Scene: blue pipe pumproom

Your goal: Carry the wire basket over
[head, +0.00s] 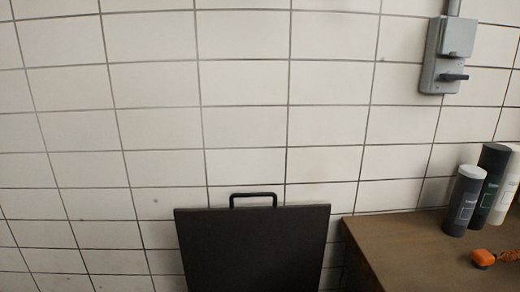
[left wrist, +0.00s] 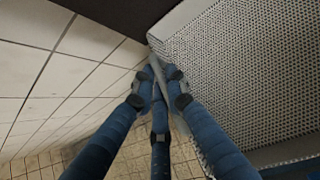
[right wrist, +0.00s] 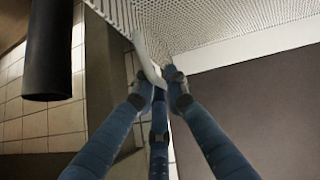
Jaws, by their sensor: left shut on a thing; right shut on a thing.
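The wire basket (left wrist: 250,70) shows in the left wrist view as a pale fine-mesh wall filling the right side. It also shows in the right wrist view (right wrist: 215,22) along the top. My left gripper (left wrist: 160,75), with blue fingers, is shut on a pale edge of the basket at its corner. My right gripper (right wrist: 158,80) is shut on a pale curved edge of the basket. The head view shows neither the basket nor my grippers. The basket's inside and whole outline are hidden.
In the head view a dark panel (head: 252,250) with a black handle (head: 253,196) stands before the tiled wall. A brown counter (head: 420,245) at right bears several bottles (head: 465,200) and an orange item (head: 483,258). A grey switch box (head: 447,60) hangs above.

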